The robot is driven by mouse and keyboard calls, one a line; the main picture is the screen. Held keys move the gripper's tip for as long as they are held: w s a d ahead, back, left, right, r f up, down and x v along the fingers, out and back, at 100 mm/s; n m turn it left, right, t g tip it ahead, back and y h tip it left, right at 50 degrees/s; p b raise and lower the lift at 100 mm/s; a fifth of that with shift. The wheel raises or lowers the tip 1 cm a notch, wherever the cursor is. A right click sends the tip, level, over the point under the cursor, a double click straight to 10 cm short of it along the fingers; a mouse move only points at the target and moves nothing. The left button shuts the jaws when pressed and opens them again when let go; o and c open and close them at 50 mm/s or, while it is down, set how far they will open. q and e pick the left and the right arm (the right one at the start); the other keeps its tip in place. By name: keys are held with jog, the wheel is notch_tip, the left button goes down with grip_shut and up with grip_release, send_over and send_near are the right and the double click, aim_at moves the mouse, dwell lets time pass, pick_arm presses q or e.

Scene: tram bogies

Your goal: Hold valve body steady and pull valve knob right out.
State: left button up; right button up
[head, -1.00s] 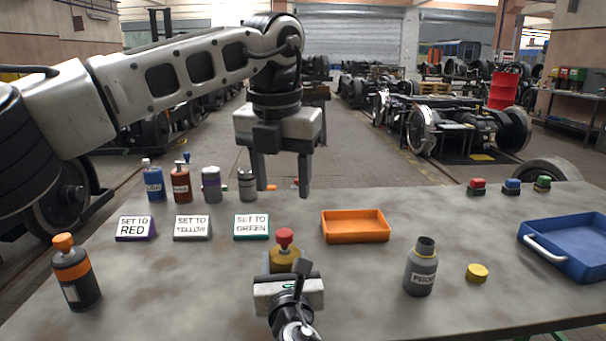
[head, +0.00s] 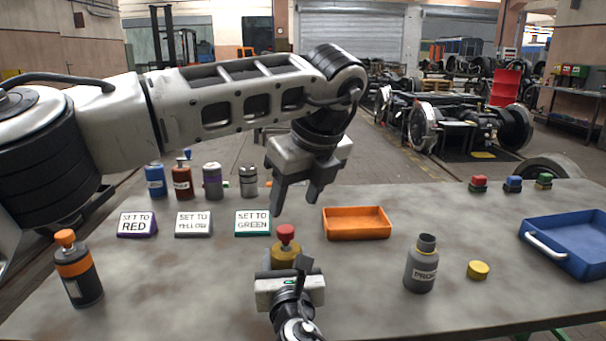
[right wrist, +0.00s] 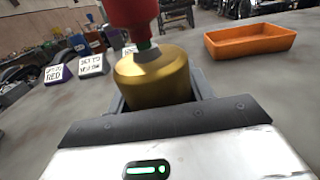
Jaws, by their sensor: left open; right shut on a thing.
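The valve body (head: 285,256) is a brass-coloured cylinder standing at the table's front middle; it fills the middle of the right wrist view (right wrist: 152,80). The red valve knob (head: 286,233) sits on top of it, with a grey collar and a bit of green under it in the right wrist view (right wrist: 134,14). My right gripper (head: 287,270) is shut on the valve body from the near side. My left gripper (head: 295,206) is open and empty, tilted, above and behind the knob and apart from it. The lower part of the valve body is hidden by my right gripper.
An orange tray (head: 357,236) stands right of the valve. Three signs, including SET TO GREEN (head: 252,235), stand left. A grey bottle (head: 422,265), a yellow cap (head: 478,270) and a blue tray (head: 560,258) are to the right. An orange-black bottle (head: 78,270) is at left.

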aim_at(286, 229)
pick_arm(q)
jog(key=x, duration=0.6)
jog(key=shift+w+a+f, duration=0.1)
jog(key=shift+w+f, duration=0.05)
jog(key=shift+f, duration=0.25)
jog(key=c, duration=1)
